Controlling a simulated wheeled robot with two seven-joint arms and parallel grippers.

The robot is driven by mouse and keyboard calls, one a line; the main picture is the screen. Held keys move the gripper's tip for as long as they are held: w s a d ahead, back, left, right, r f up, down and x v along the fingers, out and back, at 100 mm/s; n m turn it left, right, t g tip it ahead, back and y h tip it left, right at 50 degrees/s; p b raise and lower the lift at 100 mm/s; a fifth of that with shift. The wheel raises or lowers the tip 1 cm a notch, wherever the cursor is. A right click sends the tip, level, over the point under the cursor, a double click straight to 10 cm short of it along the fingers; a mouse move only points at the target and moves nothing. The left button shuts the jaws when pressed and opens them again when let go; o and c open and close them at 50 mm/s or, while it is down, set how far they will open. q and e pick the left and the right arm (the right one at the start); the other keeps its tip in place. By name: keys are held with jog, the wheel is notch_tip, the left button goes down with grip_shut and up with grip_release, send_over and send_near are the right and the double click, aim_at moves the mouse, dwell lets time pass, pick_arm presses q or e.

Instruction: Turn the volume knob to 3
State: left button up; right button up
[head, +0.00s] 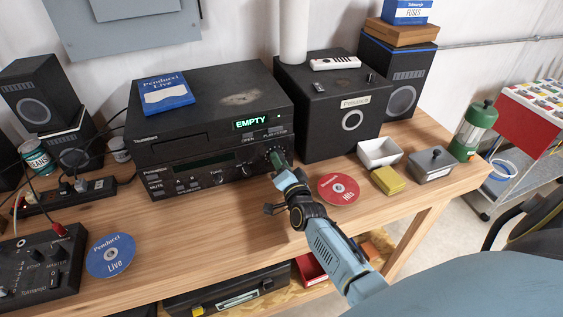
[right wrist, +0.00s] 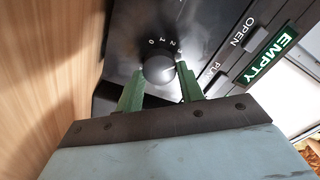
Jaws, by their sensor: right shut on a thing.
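The black stereo player (head: 215,118) stands on the workbench with a green EMPTY display (head: 251,123) on its front. In the right wrist view the round dark volume knob (right wrist: 159,68) sits on the front panel, with small white numbers in an arc around it. My right gripper (right wrist: 160,82) is shut on the knob, one green finger on each side. I cannot tell the knob's pointer position. My left gripper is not in view.
A red disc (head: 338,189), a white tray (head: 379,153) and a yellow block (head: 388,180) lie right of my right gripper. A black speaker box (head: 325,110) stands right of the player. A blue disc (head: 110,256) lies at left. The bench front is mostly clear.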

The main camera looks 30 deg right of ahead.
jog(key=shift+n, duration=0.6)
jog(key=o, duration=1)
jog(key=v, duration=1.3)
jog(key=shift+s, duration=0.25)
